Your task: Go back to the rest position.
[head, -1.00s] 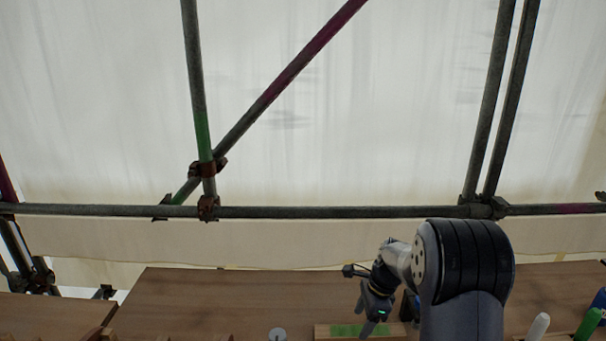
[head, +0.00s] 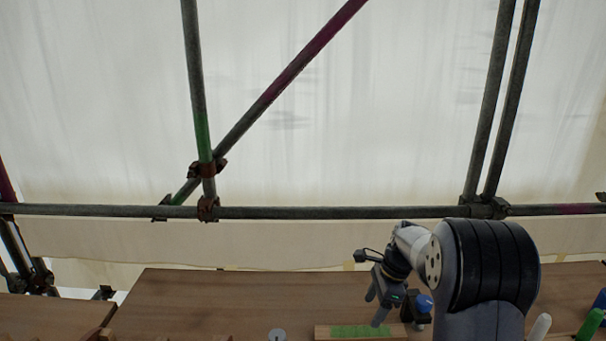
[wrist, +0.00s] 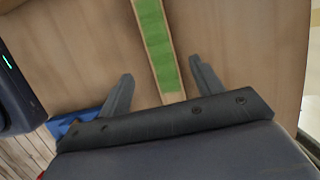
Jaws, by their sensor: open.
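My gripper (head: 376,305) hangs over the wooden bench, tilted downward, just above and beside a wooden block with a green top (head: 358,331). In the wrist view my gripper (wrist: 160,82) shows two separated fingers with nothing held between them. The green strip (wrist: 158,45) runs past beyond the fingers, on the bench below. My arm reaches in from the lower right of the head view.
The wooden bench (head: 240,290) is mostly clear at its middle. A small grey cylinder (head: 277,335) stands left of the block. A dark object with a blue knob (head: 424,303) is right of my gripper. White (head: 540,327) and green (head: 590,324) rounded items stand far right. Scaffold tubes (head: 300,211) cross behind.

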